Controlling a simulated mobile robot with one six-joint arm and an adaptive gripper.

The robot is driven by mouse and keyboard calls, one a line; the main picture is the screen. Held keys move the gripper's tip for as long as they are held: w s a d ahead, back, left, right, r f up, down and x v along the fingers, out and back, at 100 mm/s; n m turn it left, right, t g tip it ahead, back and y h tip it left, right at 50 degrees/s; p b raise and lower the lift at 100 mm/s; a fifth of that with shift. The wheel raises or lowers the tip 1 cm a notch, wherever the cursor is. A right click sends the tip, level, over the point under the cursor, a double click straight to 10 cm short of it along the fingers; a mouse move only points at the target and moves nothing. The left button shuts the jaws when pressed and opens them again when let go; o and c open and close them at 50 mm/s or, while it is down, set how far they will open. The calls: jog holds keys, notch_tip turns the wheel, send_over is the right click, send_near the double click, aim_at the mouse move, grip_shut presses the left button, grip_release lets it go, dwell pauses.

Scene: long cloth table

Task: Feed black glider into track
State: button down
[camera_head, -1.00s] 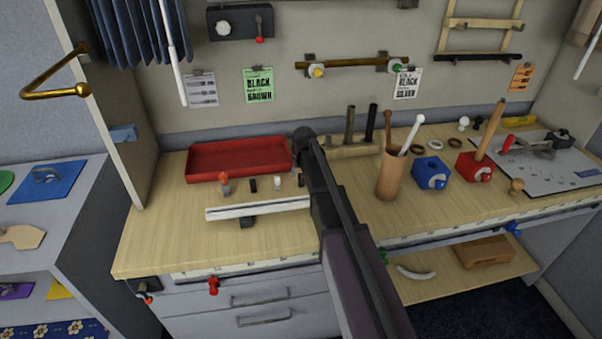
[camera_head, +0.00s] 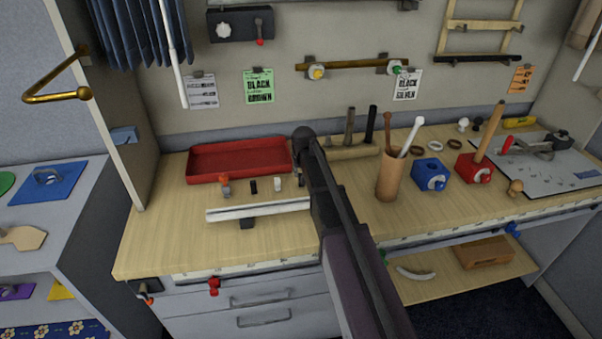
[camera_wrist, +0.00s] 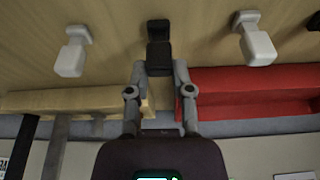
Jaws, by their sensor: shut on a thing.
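The black glider (camera_wrist: 158,54) is between my gripper's fingertips (camera_wrist: 159,70) in the wrist view; they are shut on its near block. Its far end reaches toward the wooden tabletop; whether it touches the wood is hard to tell. In the head view a small dark piece of it (camera_head: 300,181) shows beside my arm, which hides most of my gripper.
One white glider (camera_wrist: 70,52) stands left of my gripper and another (camera_wrist: 256,40) right, in the wrist view.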

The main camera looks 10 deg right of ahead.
jog(key=shift+r+p, duration=3)
jog(key=shift+r, duration=0.2)
jog(key=shift+s+f, duration=0.1)
